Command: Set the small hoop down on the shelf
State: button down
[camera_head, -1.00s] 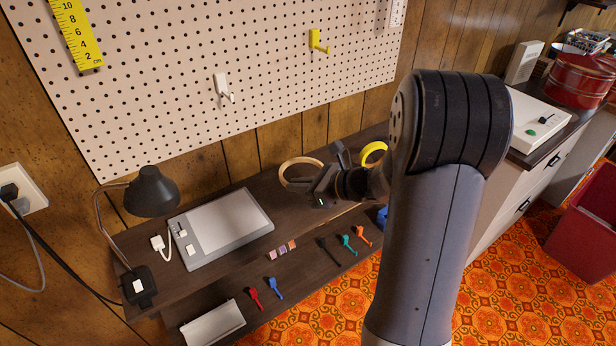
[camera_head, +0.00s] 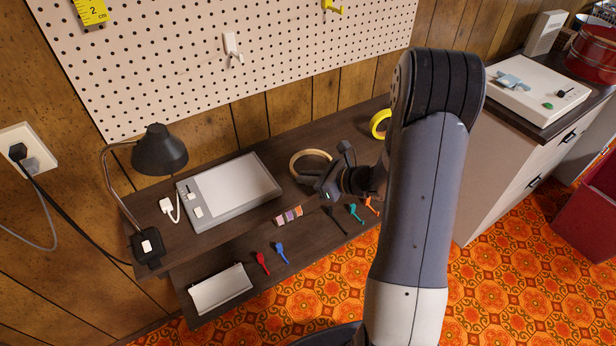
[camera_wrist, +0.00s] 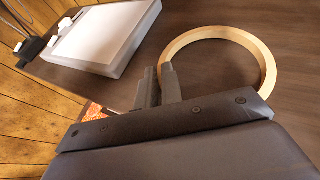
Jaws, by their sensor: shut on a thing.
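The small hoop is a pale wooden ring (camera_head: 308,153), seen over the back of the dark wooden shelf (camera_head: 350,126). My gripper (camera_head: 311,180) is shut on its near left rim. In the wrist view the two fingers (camera_wrist: 161,88) pinch the hoop (camera_wrist: 268,62) at its left side, and the ring reaches out to the right over dark wood. The hoop looks nearly level and low over the shelf; whether it touches the surface I cannot tell.
A grey-white tablet (camera_head: 235,190) lies left of the hoop, with a desk lamp (camera_head: 160,150) beyond. A yellow ring (camera_head: 374,124) is at the right. Small coloured swatches (camera_head: 289,215) lie near the front edge. Pegboard (camera_head: 270,60) stands behind. Bare shelf surrounds the hoop.

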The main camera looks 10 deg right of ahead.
jog(key=shift+f, duration=0.1)
jog(key=c, duration=1.6)
grip_release()
jog(key=shift+o, duration=0.2)
jog(key=v, duration=1.2)
